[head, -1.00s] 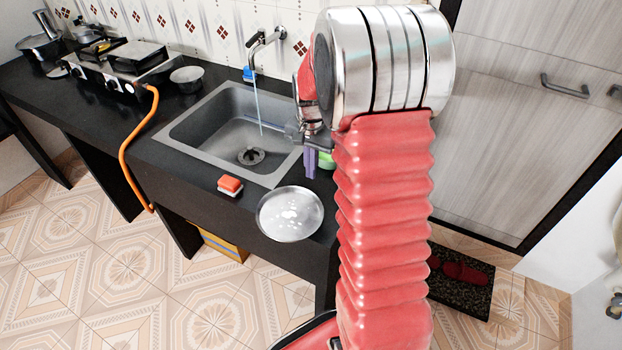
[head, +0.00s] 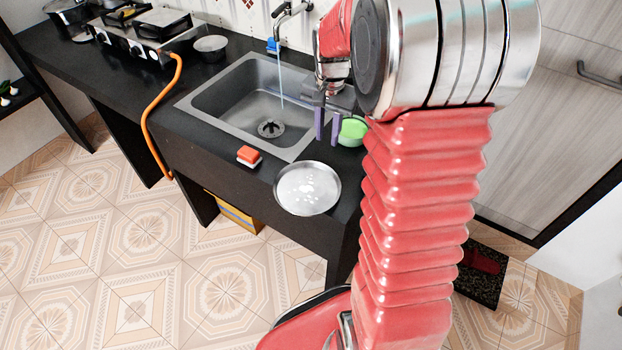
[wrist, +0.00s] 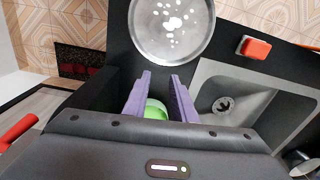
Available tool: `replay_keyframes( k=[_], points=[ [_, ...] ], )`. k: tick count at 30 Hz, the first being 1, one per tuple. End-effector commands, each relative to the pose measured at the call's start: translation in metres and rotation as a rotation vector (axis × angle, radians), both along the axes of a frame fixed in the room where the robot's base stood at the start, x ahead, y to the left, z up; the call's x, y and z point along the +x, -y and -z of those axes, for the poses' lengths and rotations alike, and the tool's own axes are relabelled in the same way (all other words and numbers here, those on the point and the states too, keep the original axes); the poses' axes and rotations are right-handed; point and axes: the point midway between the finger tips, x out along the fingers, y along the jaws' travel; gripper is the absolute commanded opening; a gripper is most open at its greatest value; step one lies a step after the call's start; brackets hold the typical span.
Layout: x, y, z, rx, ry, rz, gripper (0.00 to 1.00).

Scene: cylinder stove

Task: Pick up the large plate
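The large plate (head: 307,188) is a round, shiny metal dish with white spots on it. It lies on the black counter near its front edge, in front of the sink. In the wrist view the plate (wrist: 172,28) is at the top, beyond my fingertips. My gripper (head: 328,125) has two purple fingers, held apart and empty, behind the plate in the head view and not touching it. The fingers also show in the wrist view (wrist: 160,75), with a gap between them.
A green round object (head: 352,131) is beside my fingers; the wrist view shows it behind the finger gap. An orange-and-white sponge (head: 249,156) lies left of the plate. The sink (head: 230,100) has water running from the tap. A stove with an orange hose (head: 150,115) is farther left.

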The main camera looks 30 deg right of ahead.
Motion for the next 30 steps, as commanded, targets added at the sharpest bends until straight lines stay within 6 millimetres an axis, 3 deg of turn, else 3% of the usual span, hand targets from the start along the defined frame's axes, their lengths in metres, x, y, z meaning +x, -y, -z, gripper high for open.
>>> replay_keyframes(
  k=[6,15,30],
  points=[
    [-0.017,-0.031,-0.035,-0.023,0.055,-0.12,0.24],
    [-0.048,-0.068,-0.073,-0.059,0.126,-0.286,0.24],
    [-0.11,-0.123,-0.114,-0.125,0.246,-0.556,0.24]
  ],
)
